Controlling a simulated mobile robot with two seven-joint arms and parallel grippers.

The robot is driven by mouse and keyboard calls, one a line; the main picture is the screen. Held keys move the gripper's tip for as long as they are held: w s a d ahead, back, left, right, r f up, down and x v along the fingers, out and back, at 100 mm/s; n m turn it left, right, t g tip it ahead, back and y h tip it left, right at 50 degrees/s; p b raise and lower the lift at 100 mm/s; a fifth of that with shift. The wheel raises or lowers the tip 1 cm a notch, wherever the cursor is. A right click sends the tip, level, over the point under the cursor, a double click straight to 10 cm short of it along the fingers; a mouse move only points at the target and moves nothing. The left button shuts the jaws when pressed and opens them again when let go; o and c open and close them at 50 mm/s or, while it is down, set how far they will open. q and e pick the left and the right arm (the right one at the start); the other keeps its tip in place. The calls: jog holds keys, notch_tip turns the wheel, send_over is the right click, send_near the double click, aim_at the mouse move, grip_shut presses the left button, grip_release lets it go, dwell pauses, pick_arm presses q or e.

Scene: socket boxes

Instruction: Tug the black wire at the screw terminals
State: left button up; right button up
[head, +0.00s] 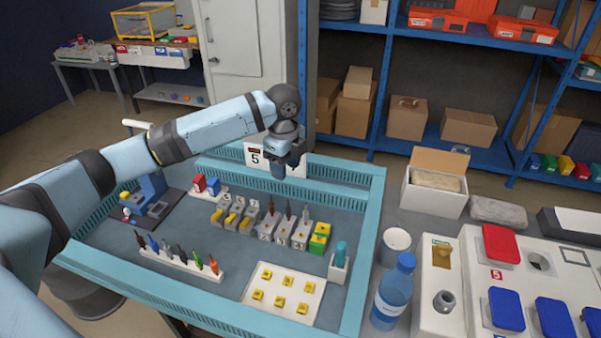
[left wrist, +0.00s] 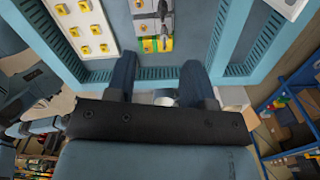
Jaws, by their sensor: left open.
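The terminal blocks (head: 283,229) stand in a row at the middle of the blue-rimmed tray, grey ones with a green-and-yellow block (head: 320,238) at the right end. Thin dark upright pieces (head: 288,210) stick up from several grey blocks; which one is the black wire is too small to tell. In the left wrist view the green-and-yellow block (left wrist: 148,45) and part of the grey blocks (left wrist: 144,24) show at the top. My left gripper (head: 286,168) is open and empty above the tray's back edge, beyond the terminals and apart from them. My right gripper is out of view.
The tray (head: 372,215) also holds a rack of small coloured tools (head: 180,262), a white plate with yellow pieces (head: 285,292) and a teal-topped holder (head: 338,262). A "5" sign (head: 256,157) stands near the gripper. A bottle (head: 393,295) stands right of the tray.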

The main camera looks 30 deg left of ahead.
aim_at(288, 208)
pick_arm(q)
jog(key=shift+w+f+b, duration=0.15)
jog(key=shift+f+b, duration=0.2)
jog(key=shift+f, duration=0.8)
notch_tip(288, 208, down, 13)
jog(key=shift+r, duration=0.1)
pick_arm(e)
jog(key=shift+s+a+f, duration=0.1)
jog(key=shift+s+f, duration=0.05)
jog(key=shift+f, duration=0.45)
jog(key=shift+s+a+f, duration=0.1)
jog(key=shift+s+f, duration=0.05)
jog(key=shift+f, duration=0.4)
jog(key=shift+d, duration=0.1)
pick_arm(q)
grip_shut()
